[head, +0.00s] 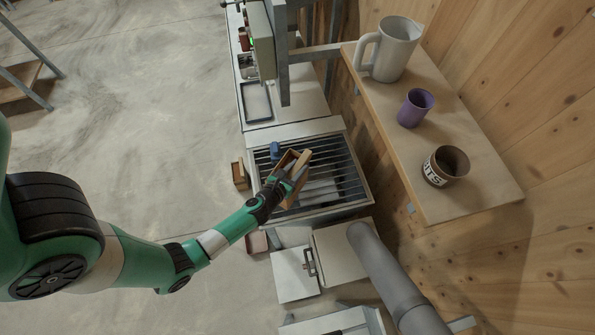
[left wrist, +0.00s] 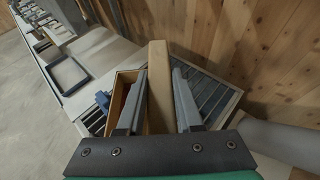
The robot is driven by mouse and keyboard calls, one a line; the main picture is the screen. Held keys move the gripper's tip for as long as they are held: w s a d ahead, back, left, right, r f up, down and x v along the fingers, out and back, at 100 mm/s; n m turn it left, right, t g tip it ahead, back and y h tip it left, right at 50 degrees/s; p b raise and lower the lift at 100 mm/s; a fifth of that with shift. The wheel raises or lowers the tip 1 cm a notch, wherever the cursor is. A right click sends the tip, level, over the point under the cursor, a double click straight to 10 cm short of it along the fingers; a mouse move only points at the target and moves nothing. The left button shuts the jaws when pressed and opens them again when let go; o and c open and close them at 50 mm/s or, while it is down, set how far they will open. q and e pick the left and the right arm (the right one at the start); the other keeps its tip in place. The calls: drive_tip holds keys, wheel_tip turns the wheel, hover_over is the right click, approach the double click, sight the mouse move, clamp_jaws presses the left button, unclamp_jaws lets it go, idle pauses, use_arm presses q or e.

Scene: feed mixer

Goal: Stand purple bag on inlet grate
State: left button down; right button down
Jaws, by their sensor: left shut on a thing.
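The inlet grate (head: 345,175), dark bars in a pale metal frame, lies in the middle of the head view. My left gripper (head: 291,172) is over its left part. In the left wrist view its two grey fingers are shut on a tan upright piece (left wrist: 160,85). An open brown box-like shape (left wrist: 124,90) is beside the left finger; I cannot tell whether it is joined to the tan piece. The gap to the grate is unclear. A small blue thing (head: 275,151) is at the grate's left edge. I see no purple bag. My right gripper is not in view.
A wooden shelf (head: 460,195) at right bears a white jug (head: 391,50), a purple cup (head: 415,108) and a dark lettered mug (head: 445,166). A grey pipe (head: 385,275) is in front of the grate. A small brown box (head: 239,175) stands left of it.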

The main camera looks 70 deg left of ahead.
use_arm(q)
drive_tip(key=f+b, duration=0.3)
drive_tip(key=shift+w+a+f, duration=0.2)
drive_tip(key=shift+w+f, duration=0.05)
drive_tip(key=shift+f, duration=0.05)
drive_tip(key=shift+r, duration=0.15)
drive_tip(key=c, duration=1)
unclamp_jaws()
drive_tip(key=shift+s+f, duration=0.1)
drive_tip(key=shift+f, duration=0.2)
drive_tip(key=o, duration=0.4)
drive_tip(key=shift+r, duration=0.1)
drive_tip(key=shift+o, duration=0.2)
drive_tip(key=shift+r, duration=0.25)
drive_tip(key=p+v, duration=0.1)
drive_tip(key=v, duration=1.1)
